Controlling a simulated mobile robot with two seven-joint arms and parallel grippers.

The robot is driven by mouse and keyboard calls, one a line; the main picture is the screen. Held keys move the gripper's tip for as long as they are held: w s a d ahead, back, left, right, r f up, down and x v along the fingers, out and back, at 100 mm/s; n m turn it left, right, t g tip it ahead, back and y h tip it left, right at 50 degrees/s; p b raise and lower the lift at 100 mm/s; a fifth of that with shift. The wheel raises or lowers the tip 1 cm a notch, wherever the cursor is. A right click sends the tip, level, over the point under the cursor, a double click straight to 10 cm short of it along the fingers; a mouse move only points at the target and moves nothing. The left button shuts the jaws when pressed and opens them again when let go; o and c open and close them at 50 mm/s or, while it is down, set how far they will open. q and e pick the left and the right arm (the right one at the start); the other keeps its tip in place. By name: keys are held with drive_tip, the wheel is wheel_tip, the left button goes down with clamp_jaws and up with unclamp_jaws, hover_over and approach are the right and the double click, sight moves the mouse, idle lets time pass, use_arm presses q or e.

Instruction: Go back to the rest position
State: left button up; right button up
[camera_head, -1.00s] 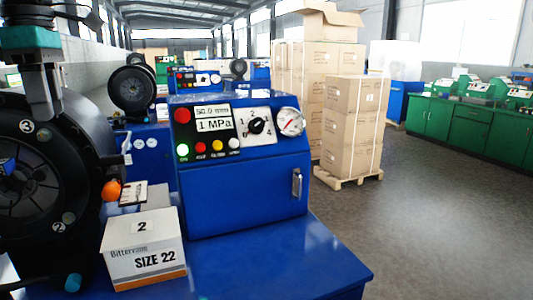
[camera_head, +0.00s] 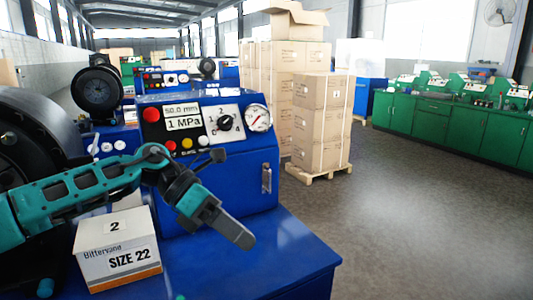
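My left arm reaches in from the left, and my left gripper (camera_head: 240,236) hangs in front of the blue control box of the crimper. Its fingers point down and to the right, and they overlap in this view, so I cannot tell whether they are apart. I see nothing held in it. The blue control box (camera_head: 255,195) has a panel with a "1 MPa" display (camera_head: 184,123), a selector dial (camera_head: 224,123) and a round gauge (camera_head: 258,118). My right gripper is not in view.
A white box labelled "SIZE 22" (camera_head: 125,262) stands on the blue bench (camera_head: 300,255) below my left arm. The black crimper head (camera_head: 35,125) is at the left. Stacked cartons (camera_head: 322,120) stand behind on a pallet. The grey floor at right is clear.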

use_arm(q)
drive_tip(key=s+d+f+n+t+h, duration=0.1)
drive_tip(key=s+d+n+t+h, duration=0.15)
drive_tip(key=d+n+h, duration=0.35)
drive_tip(key=s+d+f+n+t+h, duration=0.15)
drive_tip(key=d+n+t+h, duration=0.25)
drive_tip(key=n, duration=0.4)
drive_tip(key=a+f+n+t+y, duration=0.6)
drive_tip(key=f+n, duration=0.2)
drive_tip(key=n, duration=0.4)
drive_tip(key=a+f+n+t+y, duration=0.6)
drive_tip(key=f+n+t, duration=0.1)
drive_tip(key=n, duration=0.5)
drive_tip(key=s+a+f+n+g+y, duration=0.5)
drive_tip(key=s+a+f+n, duration=0.4)
drive_tip(key=s+f, duration=0.5)
drive_tip(key=shift+s+a+f+y, duration=0.15)
drive_tip(key=shift+a+f+y, duration=0.4)
drive_tip(key=shift+a+y, duration=0.35)
